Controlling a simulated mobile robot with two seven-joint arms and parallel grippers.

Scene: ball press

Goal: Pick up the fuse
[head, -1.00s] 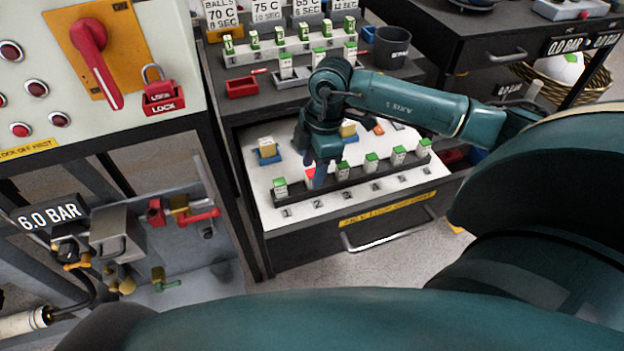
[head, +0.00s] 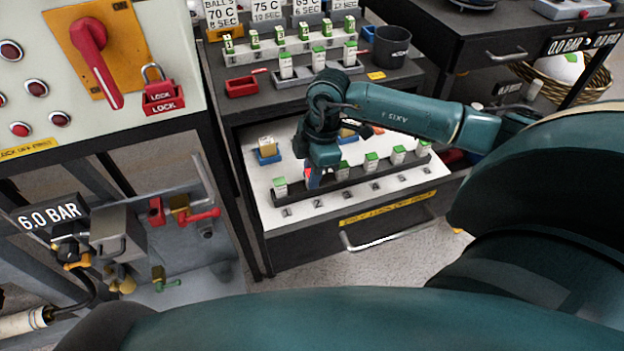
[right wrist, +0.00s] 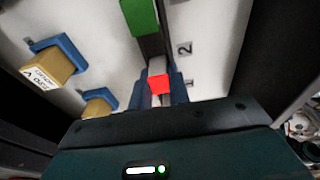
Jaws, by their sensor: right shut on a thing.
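The fuse with a red top (right wrist: 158,86) stands in the dark rail (head: 262,197) on the white drawer panel. In the head view only a bit of its red (head: 309,178) shows beneath my right gripper (head: 314,180). In the right wrist view, the blue fingers of my right gripper (right wrist: 160,90) are on both sides of the fuse and shut on it. Its lower part is hidden, so I cannot tell whether it is still seated. My left gripper is not in view.
Fuses with green tops, one at the left end (head: 280,187) and several to the right (head: 371,162), stand in the same rail. Yellowish blocks in blue holders (head: 267,148) sit behind it. A grey bin (head: 391,47) and a red tray (head: 241,87) are on the shelf above.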

